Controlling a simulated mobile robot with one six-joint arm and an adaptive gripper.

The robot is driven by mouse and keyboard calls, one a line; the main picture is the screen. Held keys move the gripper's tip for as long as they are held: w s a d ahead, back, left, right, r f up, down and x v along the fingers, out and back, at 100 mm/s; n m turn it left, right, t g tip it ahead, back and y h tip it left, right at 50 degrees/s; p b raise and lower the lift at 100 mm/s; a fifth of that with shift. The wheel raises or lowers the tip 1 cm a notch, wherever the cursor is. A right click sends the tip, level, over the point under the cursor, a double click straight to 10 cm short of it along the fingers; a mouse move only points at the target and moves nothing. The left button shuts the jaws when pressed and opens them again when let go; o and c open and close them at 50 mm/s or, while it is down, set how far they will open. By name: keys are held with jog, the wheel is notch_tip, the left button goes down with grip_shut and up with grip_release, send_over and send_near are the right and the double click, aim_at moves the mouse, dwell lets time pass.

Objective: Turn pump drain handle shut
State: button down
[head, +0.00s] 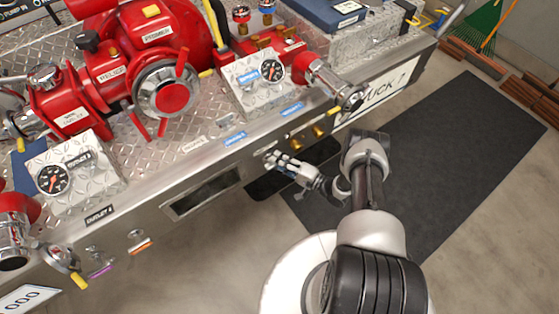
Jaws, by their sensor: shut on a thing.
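My gripper (274,160) is at the front metal panel of the red pump unit, below the blue labels. Its fingers are shut on a small handle at the panel, taken to be the pump drain handle; the fingers cover most of it. The handle's exact angle cannot be made out. A blue label (235,138) sits on the panel edge above and left of the fingers, and another blue label (291,109) lies up and to the right. Their text is too small to read.
Brass knobs (318,130) stick out of the panel right of my gripper. A chrome outlet (348,95) juts out above them. Left along the panel are a dark recessed window (202,194) and small handles (137,235). A dark floor mat (450,150) lies clear to the right.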

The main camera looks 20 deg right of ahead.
jog(key=shift+w+r, duration=0.1)
jog(key=shift+w, duration=0.05)
jog(key=c, duration=1.7)
grip_release()
jog(key=v, duration=1.2)
